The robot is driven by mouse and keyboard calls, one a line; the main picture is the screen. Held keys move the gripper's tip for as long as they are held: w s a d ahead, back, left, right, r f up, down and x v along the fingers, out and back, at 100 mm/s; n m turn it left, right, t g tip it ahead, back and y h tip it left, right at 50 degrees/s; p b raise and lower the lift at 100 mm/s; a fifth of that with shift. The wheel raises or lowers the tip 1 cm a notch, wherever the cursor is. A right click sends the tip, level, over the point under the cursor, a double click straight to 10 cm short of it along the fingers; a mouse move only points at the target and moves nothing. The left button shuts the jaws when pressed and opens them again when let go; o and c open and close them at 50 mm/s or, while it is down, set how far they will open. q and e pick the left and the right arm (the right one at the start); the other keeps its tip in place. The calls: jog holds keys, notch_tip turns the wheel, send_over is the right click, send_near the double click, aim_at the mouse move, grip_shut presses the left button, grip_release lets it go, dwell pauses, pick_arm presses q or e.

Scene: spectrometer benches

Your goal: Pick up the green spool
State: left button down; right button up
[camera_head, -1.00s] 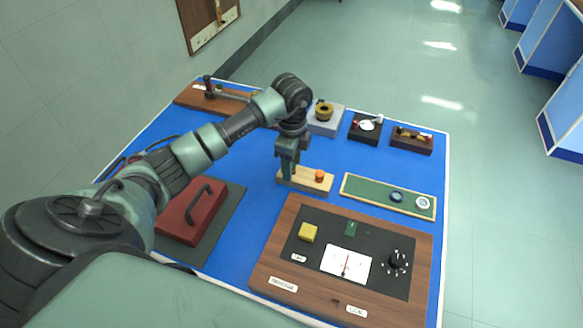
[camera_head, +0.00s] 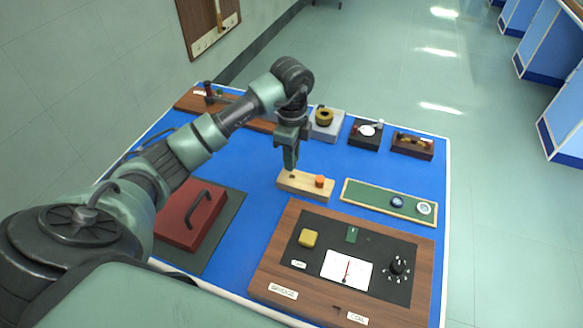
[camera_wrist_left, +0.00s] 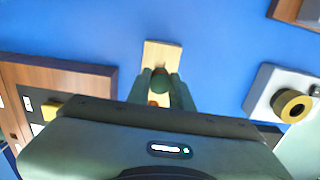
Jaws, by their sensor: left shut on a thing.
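My left gripper (camera_head: 290,163) is over the left part of a pale wooden block (camera_head: 305,188) in the head view, its fingers pointing down. In the left wrist view, the left gripper (camera_wrist_left: 161,92) is shut on the dark green spool (camera_wrist_left: 160,79), which sits between its fingertips. The wooden block (camera_wrist_left: 161,53) shows below it. In the head view the fingers hide the spool. The gripper appears a little above the block, where a small dark mark shows on the bare left end. My right gripper is not in view.
An orange spool (camera_head: 319,181) stands on the block's right part. A green tray (camera_head: 372,203) with round pieces lies to the right. A wooden meter panel (camera_head: 420,270) is in front, a red box with a handle (camera_head: 180,225) at left. Several small instruments stand at the back.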

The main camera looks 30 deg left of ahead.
pick_arm(q)
notch_tip(320, 180, up, 18)
jog(key=p, duration=0.4)
